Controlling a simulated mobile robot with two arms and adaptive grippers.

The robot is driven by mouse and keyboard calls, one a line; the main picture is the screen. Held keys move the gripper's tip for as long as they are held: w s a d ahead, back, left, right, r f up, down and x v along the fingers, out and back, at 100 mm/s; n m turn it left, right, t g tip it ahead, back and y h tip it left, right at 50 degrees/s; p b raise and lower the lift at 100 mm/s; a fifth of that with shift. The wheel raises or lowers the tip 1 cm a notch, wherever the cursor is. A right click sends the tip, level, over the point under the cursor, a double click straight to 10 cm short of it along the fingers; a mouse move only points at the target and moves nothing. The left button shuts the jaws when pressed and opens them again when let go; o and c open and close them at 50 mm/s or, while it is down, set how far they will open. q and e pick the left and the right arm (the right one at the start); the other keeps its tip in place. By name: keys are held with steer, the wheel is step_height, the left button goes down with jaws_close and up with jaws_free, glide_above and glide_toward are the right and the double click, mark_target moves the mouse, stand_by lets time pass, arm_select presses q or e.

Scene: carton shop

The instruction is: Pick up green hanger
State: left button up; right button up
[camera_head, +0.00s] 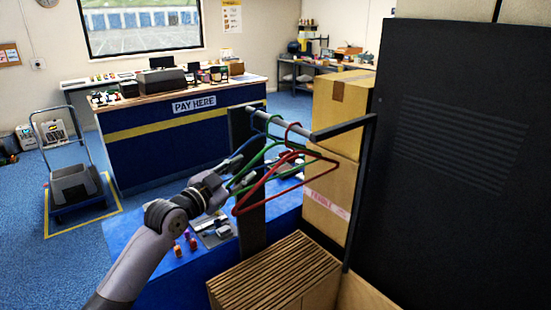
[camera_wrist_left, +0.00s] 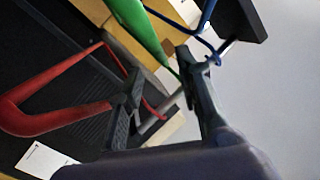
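A green hanger (camera_head: 249,168) hangs on a metal rail (camera_head: 343,128) between a blue hanger (camera_head: 246,146) and a red hanger (camera_head: 284,172). My left gripper (camera_head: 226,172) is at the left ends of the hangers. In the left wrist view its two fingers (camera_wrist_left: 158,66) are spread apart. There the green hanger (camera_wrist_left: 142,28) runs down toward the gap between the fingertips. I cannot tell whether it touches a finger. The red hanger (camera_wrist_left: 50,120) is to the left, and the blue hanger (camera_wrist_left: 208,20) is at the upper right. My right gripper is not in view.
A dark panel (camera_head: 455,130) stands close on the right. Stacked cartons (camera_head: 345,105) are behind the rail, and a brown slatted stack (camera_head: 270,275) is below. A blue counter (camera_head: 185,145) stands further back.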

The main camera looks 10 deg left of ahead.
mark_target(250, 164)
arm_select(q)
steer(key=shift+w+d+r, duration=0.15)
steer(key=shift+w+d, duration=0.05)
steer(key=shift+w, duration=0.25)
steer(key=p+x, duration=0.2)
steer(key=x, duration=0.2)
steer(key=shift+w+a, duration=0.1)
steer(key=shift+w, duration=0.3)
steer(key=shift+c, duration=0.4)
jaws_close()
